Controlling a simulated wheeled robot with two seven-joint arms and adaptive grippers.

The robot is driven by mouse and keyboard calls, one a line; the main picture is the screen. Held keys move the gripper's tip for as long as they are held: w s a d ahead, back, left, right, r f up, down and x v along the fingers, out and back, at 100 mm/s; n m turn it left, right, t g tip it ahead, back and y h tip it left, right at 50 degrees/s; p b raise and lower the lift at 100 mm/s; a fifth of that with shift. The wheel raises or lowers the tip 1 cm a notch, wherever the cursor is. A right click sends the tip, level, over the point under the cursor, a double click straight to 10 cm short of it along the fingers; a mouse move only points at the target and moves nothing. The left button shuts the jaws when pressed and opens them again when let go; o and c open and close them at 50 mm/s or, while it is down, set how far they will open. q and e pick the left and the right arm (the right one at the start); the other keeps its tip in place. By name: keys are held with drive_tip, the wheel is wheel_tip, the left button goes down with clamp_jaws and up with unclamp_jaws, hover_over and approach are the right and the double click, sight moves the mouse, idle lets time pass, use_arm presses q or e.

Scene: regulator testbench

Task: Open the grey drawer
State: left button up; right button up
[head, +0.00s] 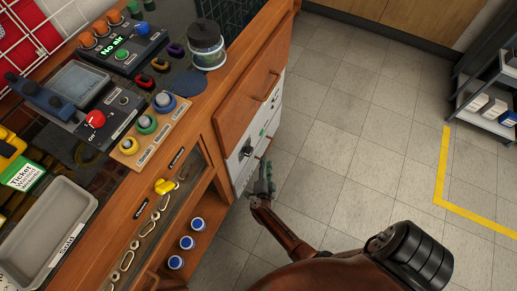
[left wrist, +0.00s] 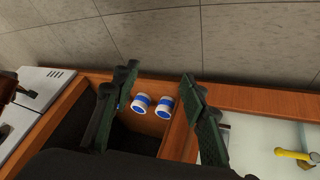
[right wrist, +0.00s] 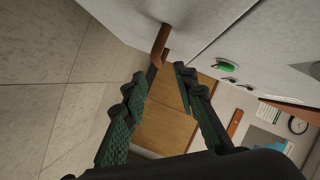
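The light grey drawer front (head: 240,176) is on the right side of the wooden bench, below a wooden front, and looks closed. Its brown bar handle (right wrist: 160,45) sticks out of the pale front (right wrist: 115,22) in the right wrist view. My right gripper (head: 264,170) is just in front of this handle. In the right wrist view its fingers (right wrist: 160,82) are apart, with the handle just beyond the tips and roughly between them; I cannot tell any contact. My left gripper (left wrist: 157,80) is open and empty, above a bench compartment, and not visible in the head view.
Blue-and-white cans (head: 187,243) stand in the open compartment of the bench. A wooden front (head: 250,98) with its own handle is above the grey one. The tiled floor (head: 345,130) beside the bench is clear. A shelf cart (head: 482,104) stands far right.

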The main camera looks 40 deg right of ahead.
sight(267, 150)
drive_tip(key=shift+m+g+h, duration=0.4)
drive_tip(key=shift+m, duration=0.3)
drive_tip(key=b+x, duration=0.2)
drive_tip(key=x, duration=0.1)
drive_tip(key=b+x, duration=0.1)
drive_tip(key=x, duration=0.3)
drive_tip(key=shift+w+d+f+b, duration=0.1)
drive_tip(key=shift+w+f+b, duration=0.2)
drive_tip(key=shift+b, duration=0.1)
drive_tip(key=shift+w+d, duration=0.3)
use_arm(q)
drive_tip(key=f, duration=0.1)
drive_tip(key=f+t, duration=0.1)
drive_tip(key=a+f+t, duration=0.1)
drive_tip(key=shift+w+a+f+m, duration=0.1)
drive_tip(key=shift+w+f+m, duration=0.2)
drive_tip(key=shift+w+f, duration=0.1)
use_arm(e)
drive_tip(key=shift+c, duration=0.5)
clamp_jaws()
